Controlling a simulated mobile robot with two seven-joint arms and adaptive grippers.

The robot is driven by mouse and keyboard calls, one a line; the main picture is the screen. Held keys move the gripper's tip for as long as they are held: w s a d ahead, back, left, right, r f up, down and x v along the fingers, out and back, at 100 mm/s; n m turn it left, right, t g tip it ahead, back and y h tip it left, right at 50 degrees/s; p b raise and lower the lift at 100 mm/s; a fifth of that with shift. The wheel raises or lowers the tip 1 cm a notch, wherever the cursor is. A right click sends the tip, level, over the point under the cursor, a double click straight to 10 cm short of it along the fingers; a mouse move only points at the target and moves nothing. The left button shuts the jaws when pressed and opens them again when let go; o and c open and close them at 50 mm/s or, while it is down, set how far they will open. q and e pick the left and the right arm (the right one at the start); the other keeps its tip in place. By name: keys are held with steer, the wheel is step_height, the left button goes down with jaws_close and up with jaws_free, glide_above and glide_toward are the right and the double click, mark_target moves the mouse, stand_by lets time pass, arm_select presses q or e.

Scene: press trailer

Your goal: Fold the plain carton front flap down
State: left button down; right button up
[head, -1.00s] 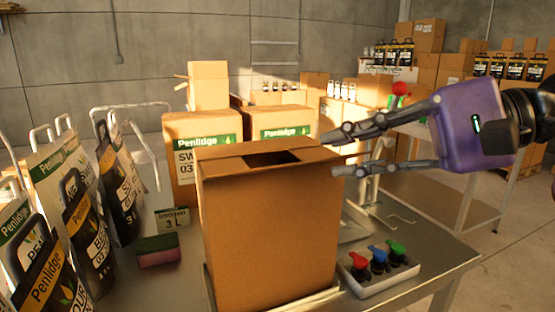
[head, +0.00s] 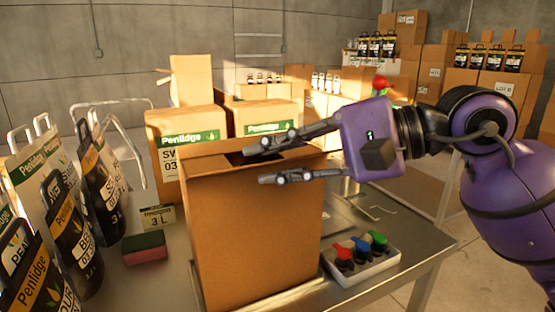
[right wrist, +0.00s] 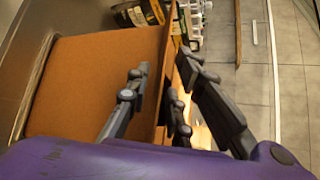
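The plain brown carton (head: 250,235) stands upright on the metal table; it also shows in the right wrist view (right wrist: 90,85). Its top is partly open, with a dark gap (head: 236,158) behind the front rim. My right gripper (head: 262,164) is at the top of the carton, coming from the right. Its fingers are spread, the upper one over the top and the lower one in front of the front face. In the right wrist view the fingers (right wrist: 168,90) lie on both sides of a thin cardboard edge. Contact cannot be told. My left gripper is not in view.
Labelled cartons (head: 185,135) stand close behind. Several black and white bags (head: 75,215) fill the left side. A sponge (head: 145,248) and a small 3 L sign (head: 158,216) lie left of the carton. A tray with coloured-top items (head: 360,262) sits at right.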

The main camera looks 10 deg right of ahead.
jaws_close()
